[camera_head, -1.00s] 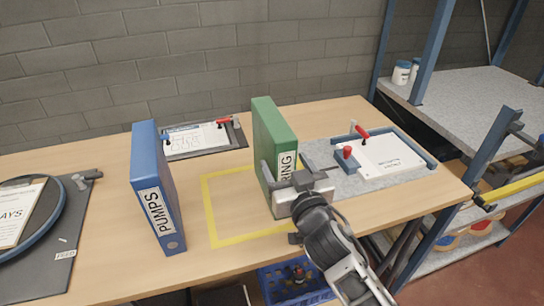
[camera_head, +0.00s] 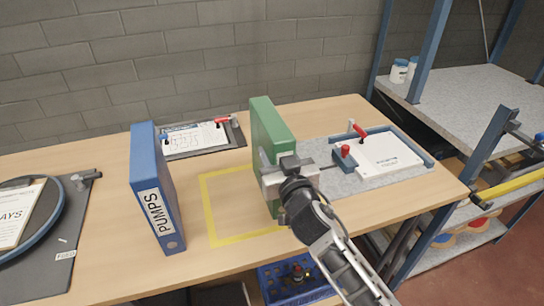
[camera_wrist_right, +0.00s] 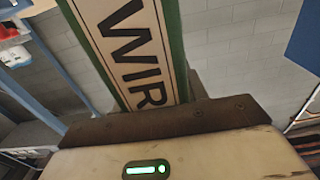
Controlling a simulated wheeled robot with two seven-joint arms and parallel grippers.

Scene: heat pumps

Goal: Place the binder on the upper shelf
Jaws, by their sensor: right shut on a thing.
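A green binder (camera_head: 268,128) stands upright on the table at the right edge of a yellow taped square. My right gripper (camera_head: 284,172) is shut on its spine, and the arm hides most of the label. In the right wrist view the binder's spine (camera_wrist_right: 130,40) reads "WIR" and rises from between the jaws (camera_wrist_right: 165,112). I cannot tell whether the binder's bottom touches the table. The grey upper shelf (camera_head: 465,100) is on the blue-framed rack at the right. My left gripper is not in view.
A blue "PUMPS" binder (camera_head: 157,195) stands left of the yellow square (camera_head: 212,215). A grey fixture (camera_head: 345,182) with red-handled clamps and a white sheet lies right of the green binder. White jars (camera_head: 400,72) stand at the shelf's back left. The shelf's middle is clear.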

